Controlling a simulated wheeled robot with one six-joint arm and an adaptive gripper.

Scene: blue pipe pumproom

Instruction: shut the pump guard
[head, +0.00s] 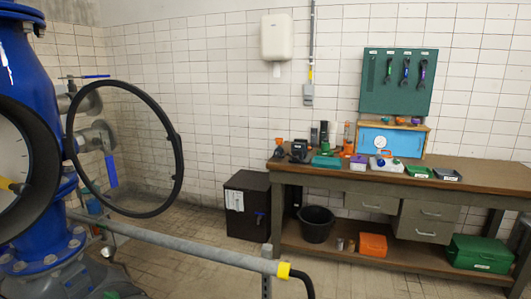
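A round black ring frame (176,166), see-through in the middle, stands swung out beside a big blue pipe fitting (38,205) at the left. It looks like the pump guard, but I cannot be sure. At the left edge is a round pale face with a thick black rim (43,165) and a yellow part on it, cut off by the picture. The ring stands apart from that rim at an angle, its left side near the rim. The place where the ring is hinged is not clear. My gripper is not in view.
A grey rail (180,243) with a yellow band crosses the lower foreground. A workbench (459,171) with tools, drawers and an orange box (373,245) stands at the right. Some tiled floor is clear.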

